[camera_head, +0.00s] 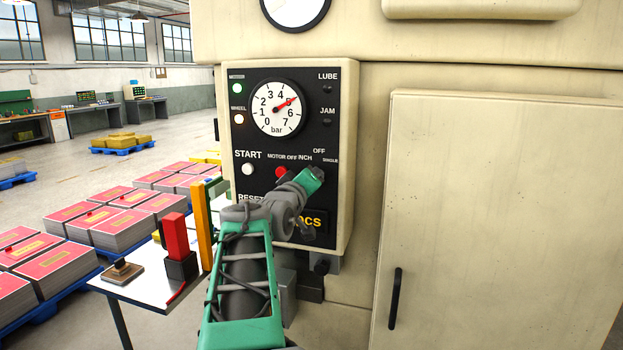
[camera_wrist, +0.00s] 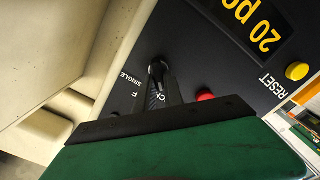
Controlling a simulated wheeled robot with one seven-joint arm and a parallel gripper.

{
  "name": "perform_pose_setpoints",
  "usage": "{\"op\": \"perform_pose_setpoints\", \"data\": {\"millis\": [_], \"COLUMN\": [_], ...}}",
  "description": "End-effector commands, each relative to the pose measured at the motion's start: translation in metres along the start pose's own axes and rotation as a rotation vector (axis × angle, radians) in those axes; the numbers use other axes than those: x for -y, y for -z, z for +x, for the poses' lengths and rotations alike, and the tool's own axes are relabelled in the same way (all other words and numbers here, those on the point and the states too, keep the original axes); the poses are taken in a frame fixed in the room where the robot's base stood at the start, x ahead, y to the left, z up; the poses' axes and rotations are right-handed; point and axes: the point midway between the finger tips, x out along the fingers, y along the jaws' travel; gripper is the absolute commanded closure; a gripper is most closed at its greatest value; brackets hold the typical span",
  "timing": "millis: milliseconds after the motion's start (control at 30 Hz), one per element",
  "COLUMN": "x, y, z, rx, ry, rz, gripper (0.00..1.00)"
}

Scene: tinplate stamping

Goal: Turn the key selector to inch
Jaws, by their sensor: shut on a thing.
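The dark control panel (camera_head: 240,97) is on the front of the cream machine. The OFF, INCH and SINGLE labels of the key selector show on its right side in the head view, but my gripper (camera_head: 314,178) covers the selector there. In the wrist view the black key selector (camera_wrist: 157,70) shows at the tips of my gripper (camera_wrist: 162,86). My gripper is shut on it, and the fingers partly hide the OFF and INCH labels. I cannot tell which position the selector points to.
The red MOTOR OFF button (camera_head: 281,172) is close left of my gripper, with the white START button (camera_head: 247,169) farther left. A yellow RESET button (camera_wrist: 297,71) shows in the wrist view. A side table (camera_head: 140,290) with a red block (camera_head: 174,236) stands left of the panel.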

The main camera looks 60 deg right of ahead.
Motion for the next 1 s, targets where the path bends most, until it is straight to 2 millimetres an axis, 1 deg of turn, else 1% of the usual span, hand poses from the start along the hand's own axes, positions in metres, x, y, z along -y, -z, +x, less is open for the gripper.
{"op": "perform_pose_setpoints", "data": {"millis": [100, 133, 300, 400, 600, 667, 767, 900, 1000], "x": [0.0, 0.0, 0.0, 0.0, 0.0, 0.001, 0.002, 0.003, 0.002], "y": [0.0, 0.0, 0.0, 0.0, 0.0, 0.0, -0.001, -0.001, 0.0], "z": [0.0, 0.0, 0.0, 0.0, 0.0, -0.003, -0.017, -0.047, -0.065], "rx": [-0.001, -0.001, 0.0, 0.0, 0.0, -0.001, -0.003, -0.006, -0.005], "ry": [0.0, 0.0, 0.0, 0.0, 0.0, 0.0, 0.0, 0.0, 0.001], "rz": [-0.001, -0.001, 0.0, 0.0, 0.0, 0.001, 0.002, 0.002, 0.001], "gripper": [1.0, 0.86, 0.72, 0.65, 0.65, 0.65, 0.65, 0.65, 0.65]}}
